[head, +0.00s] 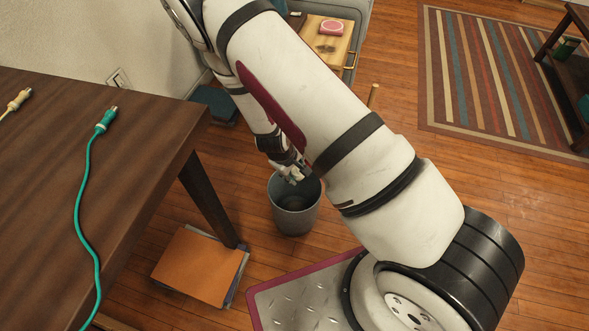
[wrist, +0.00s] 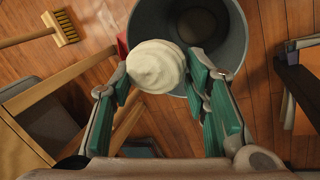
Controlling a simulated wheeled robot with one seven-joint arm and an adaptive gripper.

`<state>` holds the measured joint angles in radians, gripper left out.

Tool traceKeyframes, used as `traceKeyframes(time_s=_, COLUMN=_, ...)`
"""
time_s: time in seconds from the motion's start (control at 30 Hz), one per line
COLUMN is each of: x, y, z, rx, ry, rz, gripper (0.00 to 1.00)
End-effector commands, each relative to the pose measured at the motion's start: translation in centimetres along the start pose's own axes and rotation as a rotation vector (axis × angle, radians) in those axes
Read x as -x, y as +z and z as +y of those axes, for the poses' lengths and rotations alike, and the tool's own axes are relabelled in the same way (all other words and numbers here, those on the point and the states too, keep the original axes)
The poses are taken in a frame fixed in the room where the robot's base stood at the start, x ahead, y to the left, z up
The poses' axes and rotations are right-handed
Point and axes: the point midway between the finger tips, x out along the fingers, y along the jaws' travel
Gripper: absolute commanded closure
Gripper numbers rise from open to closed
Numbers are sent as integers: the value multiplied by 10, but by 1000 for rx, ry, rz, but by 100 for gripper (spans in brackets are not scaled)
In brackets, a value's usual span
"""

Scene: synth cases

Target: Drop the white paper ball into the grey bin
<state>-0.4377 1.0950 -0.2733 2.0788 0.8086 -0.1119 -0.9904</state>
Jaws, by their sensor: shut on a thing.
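The white paper ball (wrist: 156,66) sits between the green-padded fingers of my gripper (wrist: 172,75) in the wrist view. My gripper is shut on it. The grey bin (head: 295,212) stands on the wooden floor in the head view, with my gripper (head: 292,173) at its far rim. In the wrist view the bin's rim (wrist: 240,30) lies beyond the ball, and the ball overlaps the bin's left edge. The part of the bin's inside that shows looks empty.
A dark table (head: 60,150) with a green cable (head: 82,200) stands at the left. An orange folder (head: 200,265) tops a stack on the floor beside the bin. A broom (wrist: 62,30) and wooden furniture parts (wrist: 60,72) are left of the bin in the wrist view.

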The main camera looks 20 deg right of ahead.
Motion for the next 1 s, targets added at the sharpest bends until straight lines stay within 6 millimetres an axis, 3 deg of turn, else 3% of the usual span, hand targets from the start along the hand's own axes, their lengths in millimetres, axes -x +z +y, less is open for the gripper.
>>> traceKeyframes(time_s=0.4, x=-43, y=0, z=-15, rx=0, ry=0, rz=0, gripper=67)
traceKeyframes(time_s=0.77, x=-48, y=0, z=-16, rx=0, ry=0, rz=0, gripper=67)
traceKeyframes(time_s=0.8, x=-48, y=0, z=-16, rx=0, ry=0, rz=0, gripper=56)
traceKeyframes(time_s=0.9, x=-48, y=0, z=-16, rx=0, ry=0, rz=0, gripper=34)
traceKeyframes(time_s=1.0, x=-48, y=0, z=-16, rx=0, ry=0, rz=0, gripper=34)
